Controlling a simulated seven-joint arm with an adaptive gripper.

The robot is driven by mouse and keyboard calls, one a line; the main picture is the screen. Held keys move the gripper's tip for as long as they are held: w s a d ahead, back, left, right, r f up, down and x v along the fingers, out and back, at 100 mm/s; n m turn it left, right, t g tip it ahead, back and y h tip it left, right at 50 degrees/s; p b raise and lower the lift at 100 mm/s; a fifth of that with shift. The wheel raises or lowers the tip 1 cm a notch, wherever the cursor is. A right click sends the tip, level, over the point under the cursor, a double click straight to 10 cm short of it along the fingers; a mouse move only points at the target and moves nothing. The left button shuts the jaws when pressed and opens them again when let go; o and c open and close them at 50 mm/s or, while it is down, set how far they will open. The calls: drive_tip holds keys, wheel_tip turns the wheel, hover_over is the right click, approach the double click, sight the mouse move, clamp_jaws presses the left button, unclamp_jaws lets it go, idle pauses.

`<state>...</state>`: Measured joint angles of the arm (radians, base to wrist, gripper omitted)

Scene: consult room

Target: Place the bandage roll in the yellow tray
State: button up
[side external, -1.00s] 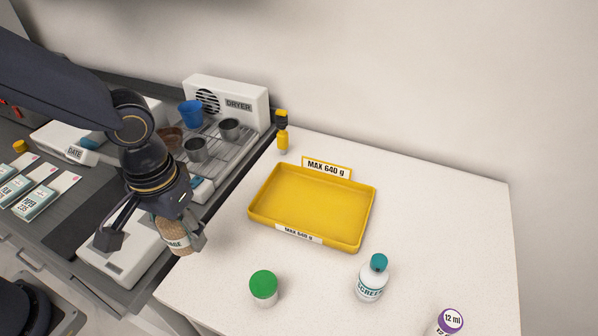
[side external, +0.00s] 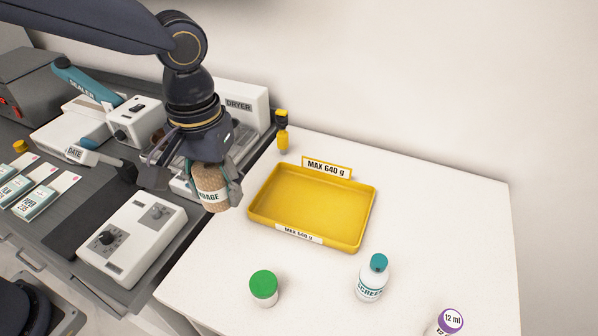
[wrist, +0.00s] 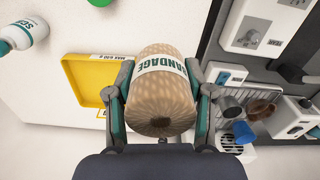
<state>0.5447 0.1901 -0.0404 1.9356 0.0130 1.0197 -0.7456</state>
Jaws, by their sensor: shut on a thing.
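The bandage roll (side external: 211,187) is tan with a white label band reading "BANDAGE". My gripper (side external: 192,186) is shut on it and holds it in the air, left of the yellow tray. In the wrist view the bandage roll (wrist: 160,105) sits between the two fingers of my gripper (wrist: 162,100). The yellow tray (side external: 262,218) is empty and lies on the white table, with "MAX 640 g" signs at its back and front. Part of the yellow tray (wrist: 85,85) also shows in the wrist view, partly hidden behind the gripper.
A green-lidded jar (side external: 264,288), a teal-capped bottle (side external: 372,279) and a purple-topped vial (side external: 450,321) stand in front of the tray. A dryer (side external: 247,98) and a white device (side external: 130,240) are on the left. The table's right side is clear.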

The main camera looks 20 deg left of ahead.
drive_tip(key=w+d+f, duration=0.4)
drive_tip(key=w+f, duration=0.2)
drive_tip(key=w, duration=0.3)
hover_over(295, 212)
drive_tip(key=f, duration=0.5)
drive_tip(key=shift+s+a+f, duration=0.1)
drive_tip(key=shift+s+f, duration=0.1)
drive_tip(key=shift+f, duration=0.1)
drive_tip(key=shift+w+f, duration=0.2)
drive_tip(key=shift+f, duration=1.6)
drive_tip(key=shift+f, duration=0.2)
drive_tip(key=o, duration=1)
drive_tip(key=shift+r, duration=0.1)
